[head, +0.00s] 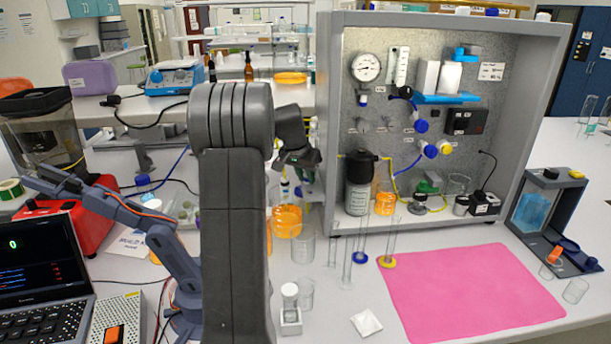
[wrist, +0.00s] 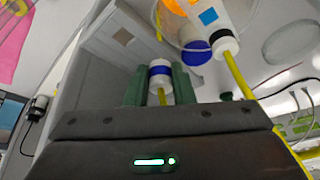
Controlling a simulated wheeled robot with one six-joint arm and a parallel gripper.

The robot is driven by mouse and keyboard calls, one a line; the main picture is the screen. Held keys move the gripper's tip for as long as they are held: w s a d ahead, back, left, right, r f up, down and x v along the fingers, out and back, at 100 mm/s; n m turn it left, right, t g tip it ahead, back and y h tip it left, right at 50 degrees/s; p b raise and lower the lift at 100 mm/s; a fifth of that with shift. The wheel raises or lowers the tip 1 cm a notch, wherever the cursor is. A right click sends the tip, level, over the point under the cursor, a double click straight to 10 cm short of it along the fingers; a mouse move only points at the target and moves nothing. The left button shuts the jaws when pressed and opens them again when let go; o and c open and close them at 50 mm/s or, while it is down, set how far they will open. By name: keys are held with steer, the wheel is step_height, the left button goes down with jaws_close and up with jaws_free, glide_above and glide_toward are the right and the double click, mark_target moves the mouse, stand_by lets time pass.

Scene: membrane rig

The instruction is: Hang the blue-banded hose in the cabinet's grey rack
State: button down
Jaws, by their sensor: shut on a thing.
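My gripper (wrist: 159,86) is shut on a white hose end with a blue band, the blue-banded hose (wrist: 160,71). Its yellow tube shows between the two green fingers in the wrist view. In the head view my gripper (head: 300,158) is left of the cabinet, partly behind my own arm; the held hose cannot be made out clearly there. The open-fronted grey cabinet (head: 327,100) stands on the bench at right. White and blue hose fittings (head: 428,150) are on its back panel. I cannot clearly tell the grey rack from the other small fixtures there.
A dark-capped bottle (head: 358,192) stands in the cabinet's lower left. An orange-filled flask (head: 287,221) and clear glassware stand below my gripper. A pink mat (head: 470,292) lies clear in front of the cabinet. A laptop (head: 42,272) is at left.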

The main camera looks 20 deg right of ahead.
steer(key=shift+f, duration=0.1)
steer(key=c, duration=1.1)
jaws_free()
steer(key=shift+c, duration=0.2)
steer(key=b+v, duration=0.1)
steer(key=v, duration=1.2)
steer(key=shift+a+r+b, duration=0.15)
steer(key=shift+r+b, duration=0.15)
steer(key=shift+r, duration=0.05)
steer(key=shift+s+f, duration=0.1)
steer(key=p+x, duration=0.1)
steer(key=x, duration=1.2)
steer(key=shift+d+f+p, duration=0.2)
steer(key=shift+f+p, duration=0.1)
steer(key=shift+r, duration=0.15)
steer(key=shift+a+r, duration=0.1)
